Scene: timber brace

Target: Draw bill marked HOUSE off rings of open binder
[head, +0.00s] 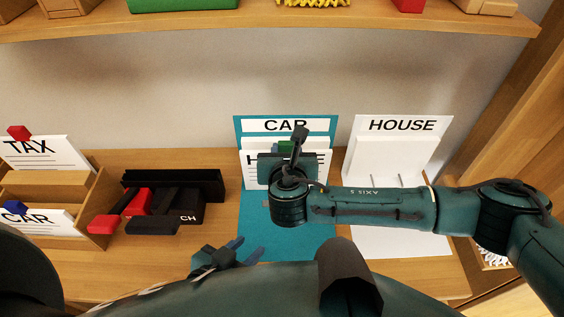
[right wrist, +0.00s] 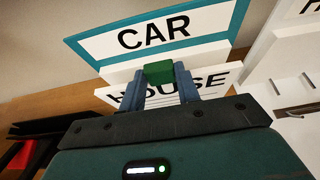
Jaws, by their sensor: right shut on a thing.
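A teal binder (head: 285,225) stands open on the desk, its upright panel headed CAR (head: 286,125). A white bill marked HOUSE (right wrist: 205,82) is in front of that panel. In the head view my arm hides most of it. My right gripper (right wrist: 160,80) is shut on the green tab (right wrist: 158,72) at the bill's top edge. The teal binder's rings are hidden, so I cannot tell whether the bill is still on them. A white binder headed HOUSE (head: 402,125) stands open to the right, with thin metal rings (head: 400,181) showing. My left gripper (head: 243,250) is open and empty, low in front of the teal binder.
A wooden rack (head: 100,205) at left holds bills marked TAX (head: 30,150) and CAR (head: 30,219) with red and blue tabs. A black holder (head: 205,185) with red and black pieces sits beside it. A shelf (head: 300,24) runs overhead. A wooden side wall (head: 510,110) bounds the right.

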